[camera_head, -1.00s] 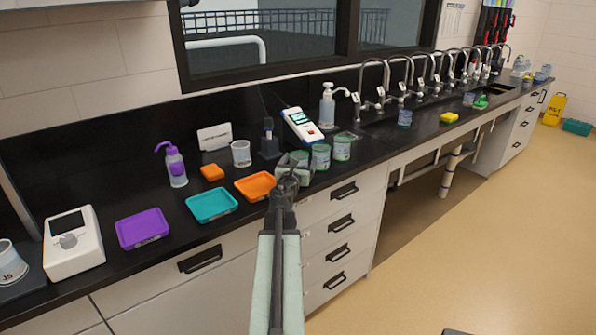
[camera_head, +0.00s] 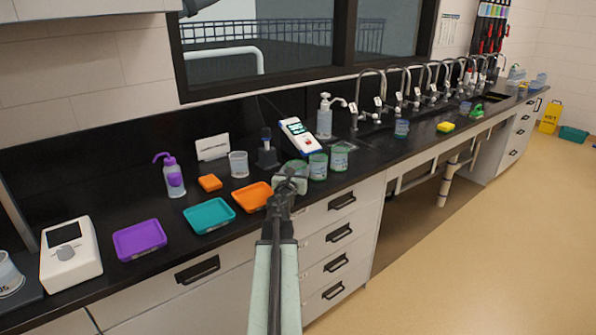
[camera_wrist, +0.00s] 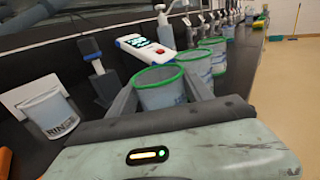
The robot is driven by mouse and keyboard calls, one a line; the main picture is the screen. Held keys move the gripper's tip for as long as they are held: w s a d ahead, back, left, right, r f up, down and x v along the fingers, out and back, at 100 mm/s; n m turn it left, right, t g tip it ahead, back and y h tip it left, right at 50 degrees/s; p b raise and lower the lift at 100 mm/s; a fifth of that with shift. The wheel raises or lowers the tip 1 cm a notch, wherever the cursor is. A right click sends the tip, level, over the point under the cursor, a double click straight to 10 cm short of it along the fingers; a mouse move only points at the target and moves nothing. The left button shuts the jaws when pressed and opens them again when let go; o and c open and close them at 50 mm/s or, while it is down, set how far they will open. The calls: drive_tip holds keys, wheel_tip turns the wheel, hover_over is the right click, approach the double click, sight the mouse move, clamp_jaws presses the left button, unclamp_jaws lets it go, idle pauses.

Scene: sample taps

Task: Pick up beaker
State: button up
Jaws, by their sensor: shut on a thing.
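My gripper (camera_head: 289,181) reaches over the counter's front edge and is shut on a clear beaker with a green rim. In the wrist view the held beaker (camera_wrist: 160,90) sits upright between the two fingers of my gripper (camera_wrist: 162,98). In the head view my gripper partly hides this beaker (camera_head: 297,168). Two similar green-rimmed beakers stand just to its right, one nearer (camera_head: 318,166) and one beyond it (camera_head: 340,157). I cannot tell whether the held beaker touches the counter.
A white handheld meter (camera_head: 298,132) stands behind the beakers. A clear cup (camera_head: 239,164) and an orange tray (camera_head: 252,197) are to the left, with teal (camera_head: 209,216) and purple (camera_head: 139,240) trays further left. Faucets and the sink lie to the right.

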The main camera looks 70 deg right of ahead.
wheel_tip(320, 180, up, 10)
drive_tip(key=p, duration=0.9)
drive_tip(key=shift+f, duration=0.25)
drive_tip(key=shift+s, duration=0.1)
